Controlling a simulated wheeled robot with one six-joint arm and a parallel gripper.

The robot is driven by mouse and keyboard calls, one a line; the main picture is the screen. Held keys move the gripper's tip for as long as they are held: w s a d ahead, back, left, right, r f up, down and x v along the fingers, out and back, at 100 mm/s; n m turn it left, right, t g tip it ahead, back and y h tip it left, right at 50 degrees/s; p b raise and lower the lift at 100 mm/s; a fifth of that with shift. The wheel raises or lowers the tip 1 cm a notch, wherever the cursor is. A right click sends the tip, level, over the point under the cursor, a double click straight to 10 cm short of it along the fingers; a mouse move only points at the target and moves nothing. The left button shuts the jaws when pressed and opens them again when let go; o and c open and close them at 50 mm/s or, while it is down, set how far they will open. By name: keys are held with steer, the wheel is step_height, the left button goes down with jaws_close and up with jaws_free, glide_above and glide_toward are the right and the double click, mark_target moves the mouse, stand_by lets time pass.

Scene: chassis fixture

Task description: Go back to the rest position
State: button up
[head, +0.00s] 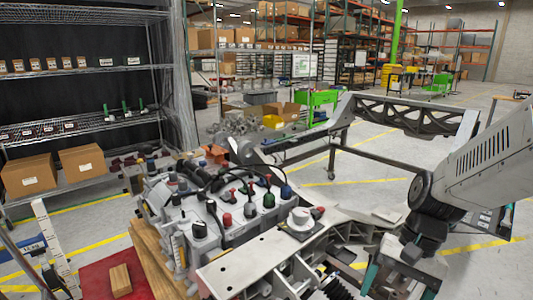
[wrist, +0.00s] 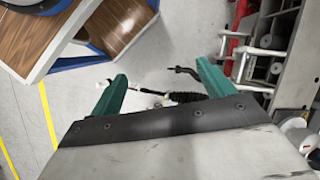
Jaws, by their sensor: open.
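My gripper shows in the wrist view (wrist: 165,72), with two teal fingers spread wide apart and nothing between them. Beyond the fingers are a black ribbed part (wrist: 187,97) and a thin rod, which look to be below the gripper and apart from it. In the head view my arm comes in from the right, and a teal finger (head: 370,278) shows at the lower right beside the chassis fixture (head: 240,262). The gripper's other finger is hard to make out there.
A grey unit with coloured caps (head: 225,215) sits on the fixture. A wire shelf with cardboard boxes (head: 28,174) stands at the left. A wooden block (head: 120,279) lies on a red surface at the lower left. Open floor with yellow lines lies behind the fixture.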

steer(key=s+d+r+n+t+h, duration=0.2)
steer(key=s+r+n, duration=0.4)
steer(key=s+r, duration=0.5)
steer(key=shift+d+r+t+h, duration=0.25)
steer(key=shift+r+t+h, duration=0.15)
steer(key=shift+t+h, duration=0.5)
